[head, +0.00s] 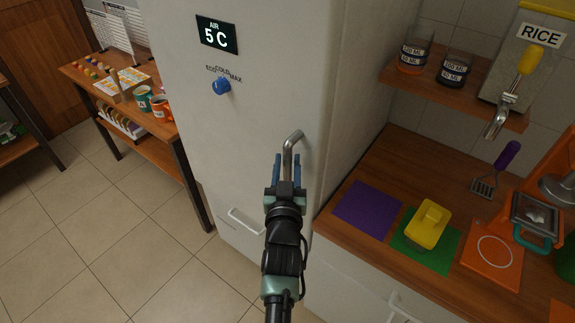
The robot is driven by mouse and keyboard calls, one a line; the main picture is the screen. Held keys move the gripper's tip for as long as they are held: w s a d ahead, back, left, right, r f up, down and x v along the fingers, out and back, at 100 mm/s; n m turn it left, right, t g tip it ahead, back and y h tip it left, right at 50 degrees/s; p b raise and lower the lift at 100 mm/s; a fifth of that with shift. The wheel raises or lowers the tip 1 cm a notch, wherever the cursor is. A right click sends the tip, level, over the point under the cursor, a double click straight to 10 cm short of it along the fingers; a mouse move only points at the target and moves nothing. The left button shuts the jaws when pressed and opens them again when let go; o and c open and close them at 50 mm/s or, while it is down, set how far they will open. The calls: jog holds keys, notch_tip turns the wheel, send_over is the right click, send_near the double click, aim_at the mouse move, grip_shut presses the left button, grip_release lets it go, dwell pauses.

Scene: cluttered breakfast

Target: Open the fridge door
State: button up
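The tall white fridge door (245,135) fills the middle of the head view and looks closed. A bent metal handle (290,145) stands out near its right edge. My gripper (289,165) is in front of the door at the handle. Its two blue fingers are spread, one to each side of the handle, with gaps visible between. Whether a finger touches the handle is not clear. The lower part of the handle is hidden by my gripper.
A display (217,36) and a blue knob (221,87) are on the door. A lower drawer handle (245,221) shows below. A wooden counter (330,218) with a yellow-lidded container (428,222) stands right. A side table (165,128) with mugs stands left. Tiled floor is free at lower left.

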jog(key=shift+w, duration=0.1)
jog(key=shift+c, duration=0.4)
grip_shut()
dwell(1.1)
